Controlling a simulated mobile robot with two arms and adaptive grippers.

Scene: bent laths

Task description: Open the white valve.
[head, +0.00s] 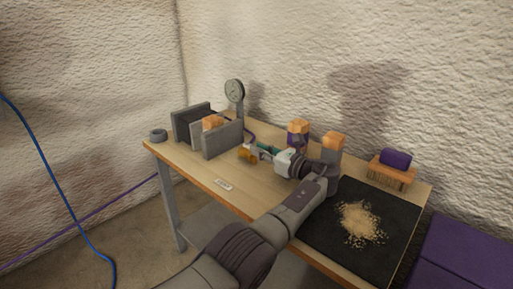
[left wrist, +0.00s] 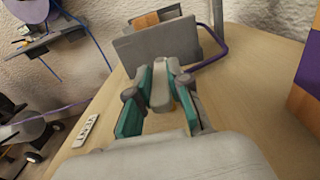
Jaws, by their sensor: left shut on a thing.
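My left gripper (head: 261,151) is low over the middle of the table, its teal-lined fingers close together. In the left wrist view the left gripper (left wrist: 161,80) is shut on a narrow whitish piece (left wrist: 160,93), which looks like the handle of the white valve. The fingers hide most of it, so I cannot tell its exact angle. A brass-coloured part (head: 246,154) shows just beyond the fingertips in the head view. A purple hose (left wrist: 211,55) runs behind it. My right gripper is in neither view.
A grey vise-like holder (head: 222,140) with an orange block and a round gauge (head: 235,91) stand behind the gripper. Orange-topped blocks (head: 298,134) stand near my wrist. A black mat (head: 318,232) with shavings lies right. The table's front left is mostly clear.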

